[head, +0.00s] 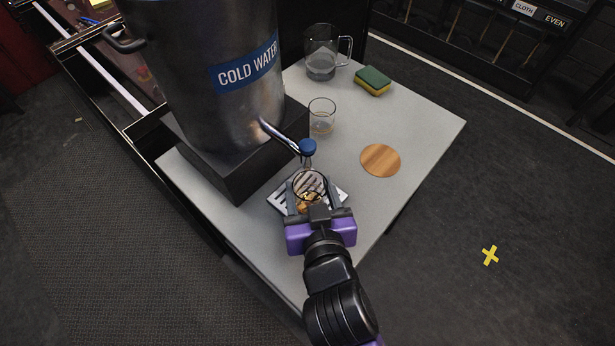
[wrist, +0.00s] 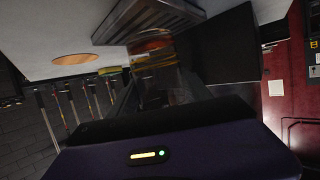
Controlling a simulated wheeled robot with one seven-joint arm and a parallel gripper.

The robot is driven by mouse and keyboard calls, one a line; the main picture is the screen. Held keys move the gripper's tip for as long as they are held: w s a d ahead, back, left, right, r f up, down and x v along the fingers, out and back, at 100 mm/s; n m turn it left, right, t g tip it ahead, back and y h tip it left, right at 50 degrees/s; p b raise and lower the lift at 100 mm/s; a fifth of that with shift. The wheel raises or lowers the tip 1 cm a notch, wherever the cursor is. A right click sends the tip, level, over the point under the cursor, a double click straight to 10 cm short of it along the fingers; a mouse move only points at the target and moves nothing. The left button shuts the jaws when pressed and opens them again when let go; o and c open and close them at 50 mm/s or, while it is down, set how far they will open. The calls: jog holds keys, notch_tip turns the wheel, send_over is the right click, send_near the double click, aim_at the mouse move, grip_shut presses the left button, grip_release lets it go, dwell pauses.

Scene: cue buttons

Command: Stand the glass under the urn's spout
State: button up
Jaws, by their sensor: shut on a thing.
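The steel urn (head: 222,105), labelled COLD WATER, stands on a black base. Its spout (head: 281,137) reaches out to the right and ends in a blue piece (head: 307,147). My gripper (head: 311,194) is shut on a clear glass (head: 309,183), one finger on either side. The glass looks upright at the slatted drip tray (head: 283,203), just below the spout's end in the head view. I cannot tell whether its base touches the tray. In the wrist view the glass (wrist: 157,65) is dim, with the tray (wrist: 150,18) close to it.
A second small glass (head: 321,117) stands behind the spout. A glass mug (head: 322,62), a green and yellow sponge (head: 372,81) and a round wooden coaster (head: 380,160) are on the grey table (head: 425,122).

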aim_at(308, 181)
jog(key=shift+r+x, duration=0.1)
jog(key=shift+x, duration=0.65)
jog(key=shift+r+x, duration=0.15)
jog(key=shift+x, duration=0.65)
jog(key=shift+f, duration=0.4)
jog(key=shift+f, duration=0.1)
jog(key=o, duration=1.6)
jog(key=shift+c, duration=0.2)
jog(key=v, duration=1.2)
jog(key=shift+b, duration=0.3)
